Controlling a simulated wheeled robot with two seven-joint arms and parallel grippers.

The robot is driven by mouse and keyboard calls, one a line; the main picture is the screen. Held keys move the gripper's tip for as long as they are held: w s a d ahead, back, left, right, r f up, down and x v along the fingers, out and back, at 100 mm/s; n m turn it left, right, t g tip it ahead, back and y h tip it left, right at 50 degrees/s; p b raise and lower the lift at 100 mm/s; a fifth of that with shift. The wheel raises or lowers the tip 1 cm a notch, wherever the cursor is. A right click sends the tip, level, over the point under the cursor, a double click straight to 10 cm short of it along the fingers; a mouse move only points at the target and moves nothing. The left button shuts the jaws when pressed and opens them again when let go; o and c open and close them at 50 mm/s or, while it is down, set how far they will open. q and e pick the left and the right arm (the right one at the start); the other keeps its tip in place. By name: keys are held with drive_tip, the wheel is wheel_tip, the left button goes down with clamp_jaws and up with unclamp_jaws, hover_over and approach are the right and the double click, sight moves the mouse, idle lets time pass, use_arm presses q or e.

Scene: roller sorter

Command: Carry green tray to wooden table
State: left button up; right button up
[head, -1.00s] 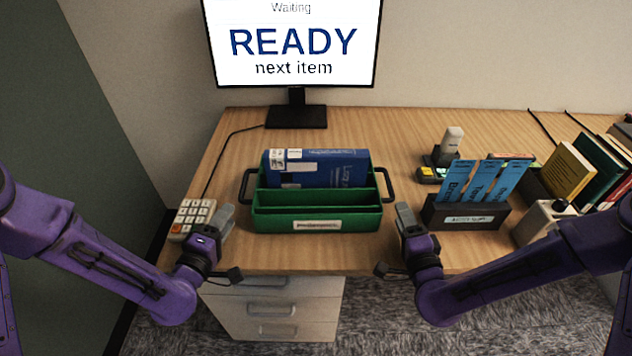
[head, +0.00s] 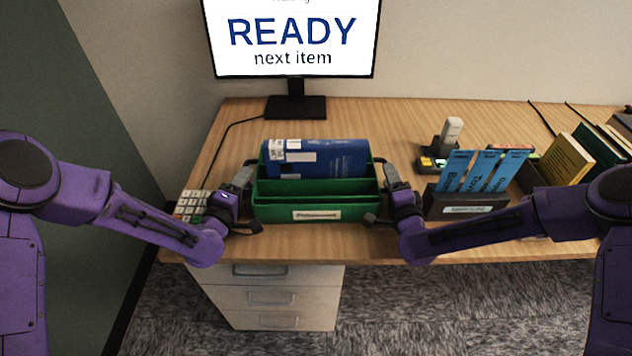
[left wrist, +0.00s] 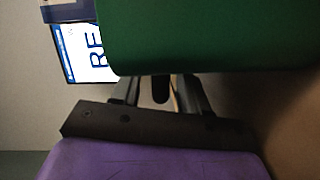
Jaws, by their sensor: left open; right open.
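The green tray (head: 317,213) sits on the wood-topped desk (head: 365,119), with a blue book (head: 335,158) in its rear compartment and a label on its front. It has dark handles at both ends. My left gripper (head: 241,178) is open at the left handle, and my right gripper (head: 393,174) is open at the right handle. In the left wrist view, the green tray wall (left wrist: 205,35) fills the top, and a dark bar, likely the handle, shows between the open fingers (left wrist: 160,90). I cannot tell whether the fingers touch the handles. No separate wooden table is visible.
A monitor (head: 291,38) stands behind the tray. A keypad (head: 189,206) is close by my left gripper. A dark holder with blue cards (head: 466,205) stands close to my right gripper. Books (head: 568,160) are at the far right. Drawers (head: 275,297) are below the desk.

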use_arm(q)
drive_tip(key=shift+w+d, duration=0.15)
drive_tip(key=shift+w, duration=0.25)
use_arm(e)
drive_tip(key=shift+w, duration=0.45)
use_arm(q)
clamp_jaws()
use_arm(e)
clamp_jaws()
use_arm(q)
drive_tip(key=shift+r, duration=0.15)
use_arm(e)
drive_tip(key=shift+r, duration=0.2)
